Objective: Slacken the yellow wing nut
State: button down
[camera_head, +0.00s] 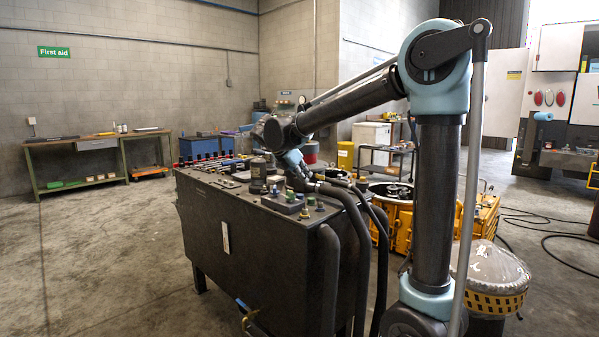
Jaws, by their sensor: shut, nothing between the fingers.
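My arm reaches left over a dark grey tank (250,216) that stands on legs. My gripper (304,181) is shut and empty, low over the right part of the tank's top, among fittings and black hoses. It looks small and dark here, and whether it touches anything cannot be told. I cannot make out a yellow wing nut for certain. Small coloured fittings sit on the tank top near the gripper, among them a green one (291,197). Parts behind the gripper and my forearm are hidden.
Thick black hoses (352,215) drop from the tank's right end. A yellow-banded drum (490,285) and an orange-yellow housing (402,225) stand to the right. A workbench (98,143) stands at the back left. The floor at the left is clear; cables lie at the right.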

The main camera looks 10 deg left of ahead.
aim_at(320, 178)
jog(key=x, duration=0.3)
jog(key=shift+f, duration=0.1)
jog(key=shift+w+d, duration=0.8)
jog(key=shift+w, duration=0.15)
jog(key=shift+w+d, duration=0.45)
jog(key=shift+w, duration=0.15)
jog(key=shift+s+a, duration=0.1)
